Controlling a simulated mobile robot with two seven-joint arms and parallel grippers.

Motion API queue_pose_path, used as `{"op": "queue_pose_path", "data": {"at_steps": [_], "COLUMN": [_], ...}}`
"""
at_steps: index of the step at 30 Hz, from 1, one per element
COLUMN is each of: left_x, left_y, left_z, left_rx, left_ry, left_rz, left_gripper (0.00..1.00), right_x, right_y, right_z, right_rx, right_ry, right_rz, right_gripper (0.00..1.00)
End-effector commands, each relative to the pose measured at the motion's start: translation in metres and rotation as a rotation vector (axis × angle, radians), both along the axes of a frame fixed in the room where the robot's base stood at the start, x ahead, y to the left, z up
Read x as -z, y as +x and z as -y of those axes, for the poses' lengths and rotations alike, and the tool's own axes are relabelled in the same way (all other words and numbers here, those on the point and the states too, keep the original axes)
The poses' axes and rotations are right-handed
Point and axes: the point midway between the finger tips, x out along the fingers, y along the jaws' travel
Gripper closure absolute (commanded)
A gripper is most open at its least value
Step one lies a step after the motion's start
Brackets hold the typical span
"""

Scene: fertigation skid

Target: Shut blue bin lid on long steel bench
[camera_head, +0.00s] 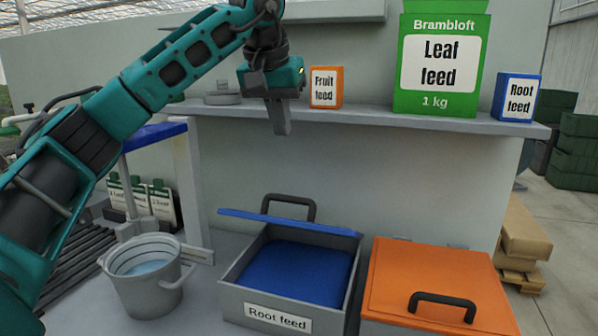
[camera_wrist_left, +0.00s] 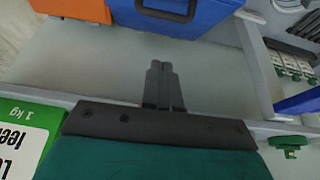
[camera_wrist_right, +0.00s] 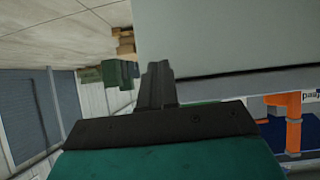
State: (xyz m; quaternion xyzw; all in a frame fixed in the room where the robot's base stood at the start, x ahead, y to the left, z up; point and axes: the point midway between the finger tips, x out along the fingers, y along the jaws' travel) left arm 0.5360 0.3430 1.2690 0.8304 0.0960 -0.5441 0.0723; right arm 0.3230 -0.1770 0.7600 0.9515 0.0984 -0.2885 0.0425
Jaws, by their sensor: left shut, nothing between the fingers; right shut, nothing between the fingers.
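The blue bin (camera_head: 232,296), a grey box labelled "Root feed" with a blue interior, stands on the steel bench (camera_head: 206,318). Its blue lid (camera_head: 290,222) is open, raised at the back edge and seen nearly edge-on, with a dark handle (camera_head: 290,202) on its far side. The lid also shows at the top of the left wrist view (camera_wrist_left: 212,12). My left gripper (camera_head: 282,130) is shut and empty, pointing down in front of the shelf, above and apart from the lid. My right gripper (camera_wrist_right: 157,80) is shut and empty; the bin is out of its view.
An orange-lidded bin (camera_head: 425,275) stands shut to the right. A bucket (camera_head: 150,290) holding water stands left. The shelf (camera_head: 390,118) behind carries a fruit feed box (camera_head: 326,88), a large leaf feed box (camera_head: 440,65) and a root feed box (camera_head: 516,97).

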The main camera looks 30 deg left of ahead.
Motion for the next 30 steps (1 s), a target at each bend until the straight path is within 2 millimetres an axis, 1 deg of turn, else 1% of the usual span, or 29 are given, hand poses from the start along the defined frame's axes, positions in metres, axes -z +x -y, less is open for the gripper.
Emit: {"op": "queue_pose_path", "data": {"at_steps": [4,8,13,20,24,27,30], "left_x": [0.002,0.016,0.048,0.092,0.112,0.121,0.126], "left_y": [0.001,0.006,0.019,0.038,0.031,0.027,0.025], "left_z": [-0.002,-0.003,-0.006,-0.010,-0.008,-0.007,-0.006], "left_rx": [-0.002,-0.002,-0.002,0.000,0.001,0.000,-0.001], "left_ry": [0.006,0.005,0.006,0.005,0.005,0.005,0.004], "left_rz": [0.000,-0.002,-0.005,-0.002,0.001,0.000,0.001], "left_gripper": [1.00,1.00,1.00,1.00,1.00,1.00,1.00], "right_x": [0.001,0.005,0.010,0.012,0.015,0.015,0.014], "right_y": [-0.001,-0.005,-0.009,-0.009,-0.009,-0.008,-0.007], "right_z": [0.000,0.000,0.000,0.000,0.000,0.000,0.000], "right_rx": [0.000,0.000,0.000,0.000,0.000,0.000,0.000], "right_ry": [0.000,0.000,0.000,0.000,0.000,0.000,0.000], "right_rz": [-0.002,-0.011,-0.021,-0.021,-0.020,-0.019,-0.018], "right_gripper": [1.00,1.00,1.00,1.00,1.00,1.00,1.00]}}
